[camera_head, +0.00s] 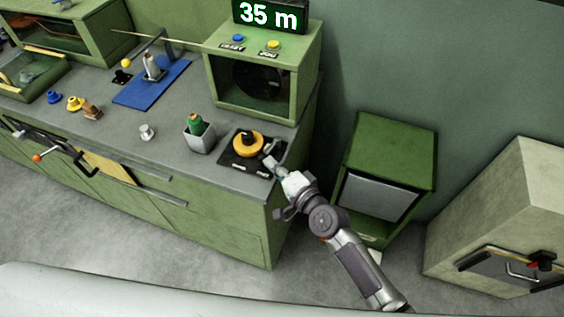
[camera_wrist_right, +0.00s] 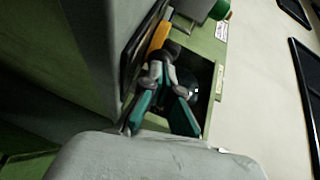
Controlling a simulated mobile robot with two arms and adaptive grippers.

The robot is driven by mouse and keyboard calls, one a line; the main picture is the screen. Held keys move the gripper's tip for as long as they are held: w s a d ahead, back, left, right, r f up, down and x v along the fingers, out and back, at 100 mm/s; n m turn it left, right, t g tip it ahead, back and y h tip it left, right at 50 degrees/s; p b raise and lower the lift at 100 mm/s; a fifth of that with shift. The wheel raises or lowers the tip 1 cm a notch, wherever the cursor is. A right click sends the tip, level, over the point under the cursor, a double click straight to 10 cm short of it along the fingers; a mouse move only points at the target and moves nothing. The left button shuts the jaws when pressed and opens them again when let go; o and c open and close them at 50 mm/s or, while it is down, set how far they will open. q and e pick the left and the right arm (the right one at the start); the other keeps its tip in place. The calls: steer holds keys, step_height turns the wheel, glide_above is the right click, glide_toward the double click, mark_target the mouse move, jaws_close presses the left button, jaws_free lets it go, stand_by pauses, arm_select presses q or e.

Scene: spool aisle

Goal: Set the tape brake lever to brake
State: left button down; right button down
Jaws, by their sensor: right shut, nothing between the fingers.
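On the right end of the bench, a yellow-orange rotary piece with a dark handle (camera_head: 248,142) sits on a black plate (camera_head: 228,160) with small white labels too small to read; it looks like the brake lever. My right gripper (camera_head: 268,156) is shut and empty at the right side of this piece; whether it touches cannot be told. In the right wrist view, the gripper's fingers (camera_wrist_right: 165,52) are together, close to the yellow part (camera_wrist_right: 158,38). The fingers hide part of the lever. My left gripper is not in view.
A grey cup with a green item (camera_head: 199,138) stands left of the plate. Behind is a green box (camera_head: 222,92) with blue and yellow buttons and a "35 m" display (camera_head: 268,14). A blue mat (camera_head: 140,92) lies farther left. A green cabinet (camera_head: 395,150) stands right of the bench.

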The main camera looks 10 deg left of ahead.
steer(key=shift+a, duration=1)
